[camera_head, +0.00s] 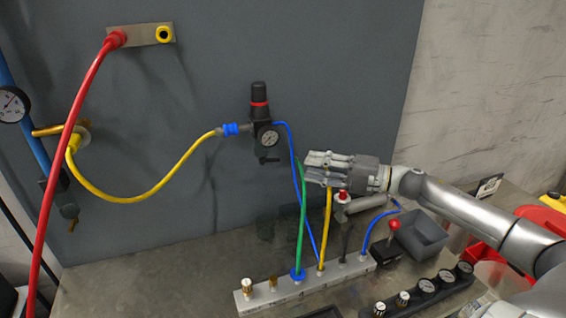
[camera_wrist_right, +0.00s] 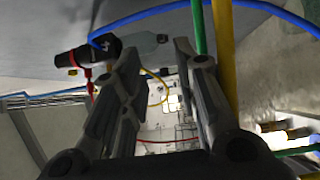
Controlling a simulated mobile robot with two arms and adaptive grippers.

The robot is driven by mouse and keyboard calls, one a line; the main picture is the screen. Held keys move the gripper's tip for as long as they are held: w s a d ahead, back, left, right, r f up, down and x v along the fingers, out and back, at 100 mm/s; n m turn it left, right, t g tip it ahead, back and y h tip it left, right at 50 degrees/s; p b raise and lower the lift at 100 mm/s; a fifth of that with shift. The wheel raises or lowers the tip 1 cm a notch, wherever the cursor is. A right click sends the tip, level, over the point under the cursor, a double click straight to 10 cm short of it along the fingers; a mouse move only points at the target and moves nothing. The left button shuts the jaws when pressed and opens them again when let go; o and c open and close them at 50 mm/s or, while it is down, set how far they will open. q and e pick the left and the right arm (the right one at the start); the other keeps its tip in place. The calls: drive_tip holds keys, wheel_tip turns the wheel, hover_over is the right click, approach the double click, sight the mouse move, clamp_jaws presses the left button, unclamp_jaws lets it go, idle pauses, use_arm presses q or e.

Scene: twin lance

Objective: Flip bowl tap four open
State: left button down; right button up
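A black regulator (camera_head: 261,118) with a red ring and a round gauge hangs on the grey panel. A small dark lever-like part (camera_head: 268,160) shows below it; I cannot tell which tap it is or read any number. My right gripper (camera_head: 308,168) is to the right of this part, apart from it, in front of the green and yellow hoses. In the right wrist view my right gripper (camera_wrist_right: 157,52) has its fingers spread with nothing between them. A black body with a red ring (camera_wrist_right: 88,57) lies left of the fingers there. My left gripper is out of view.
A white manifold block (camera_head: 310,284) with several hose ports stands on the bench. Green (camera_head: 301,215), yellow (camera_head: 326,225) and blue hoses rise close to my right gripper. A grey bin (camera_head: 422,236) and a row of gauges (camera_head: 427,287) stand at the right.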

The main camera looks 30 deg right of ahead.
sight(269, 160)
drive_tip(key=p+x, duration=0.2)
drive_tip(key=x, duration=0.7)
drive_tip(key=shift+d, duration=0.1)
drive_tip(key=shift+c, duration=0.3)
clamp_jaws()
drive_tip(key=shift+f, duration=0.1)
